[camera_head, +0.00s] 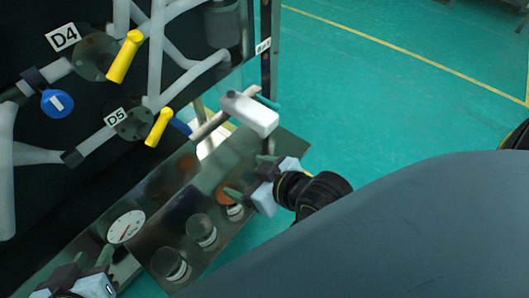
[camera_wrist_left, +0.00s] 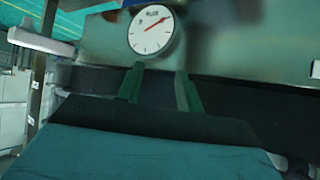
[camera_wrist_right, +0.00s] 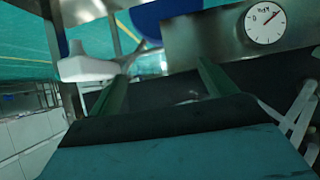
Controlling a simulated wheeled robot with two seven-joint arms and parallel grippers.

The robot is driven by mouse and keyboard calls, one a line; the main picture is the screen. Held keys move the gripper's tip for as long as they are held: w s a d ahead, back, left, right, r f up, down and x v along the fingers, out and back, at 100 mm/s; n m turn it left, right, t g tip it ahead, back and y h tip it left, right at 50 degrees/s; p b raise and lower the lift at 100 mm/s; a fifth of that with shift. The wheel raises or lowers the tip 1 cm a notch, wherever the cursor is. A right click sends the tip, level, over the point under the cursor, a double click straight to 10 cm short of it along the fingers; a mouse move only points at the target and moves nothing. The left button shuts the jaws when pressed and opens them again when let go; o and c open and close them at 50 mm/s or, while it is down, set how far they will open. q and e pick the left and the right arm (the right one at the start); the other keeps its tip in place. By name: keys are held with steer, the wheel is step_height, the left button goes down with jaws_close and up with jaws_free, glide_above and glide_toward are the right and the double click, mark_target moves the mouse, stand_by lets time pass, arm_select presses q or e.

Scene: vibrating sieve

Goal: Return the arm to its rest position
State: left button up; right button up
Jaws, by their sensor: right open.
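My right gripper (camera_head: 248,176) is open and empty above the right part of the metal shelf, close to a small jar; its two green fingers stand wide apart in the right wrist view (camera_wrist_right: 162,75). My left gripper (camera_head: 100,258) is low at the left edge of the head view, near the round white gauge (camera_head: 126,227). The left wrist view shows its fingers (camera_wrist_left: 158,75) apart with nothing between them, below the gauge (camera_wrist_left: 151,30). Much of the left arm is out of the head view.
Several small jars (camera_head: 201,232) stand in a row on the metal shelf (camera_head: 285,147). A white block-shaped piece (camera_head: 250,113) sticks out behind the right gripper. Yellow handles (camera_head: 124,57) and pale pipes (camera_head: 157,60) cover the dark panel. Green floor to the right is clear.

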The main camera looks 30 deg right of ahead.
steer(key=d, duration=0.1)
steer(key=s+d+r+m+h, duration=0.1)
steer(key=d, duration=0.1)
steer(key=shift+r+h, duration=0.2)
steer(key=shift+h, duration=0.1)
arm_select(q)
steer(key=shift+w, duration=0.1)
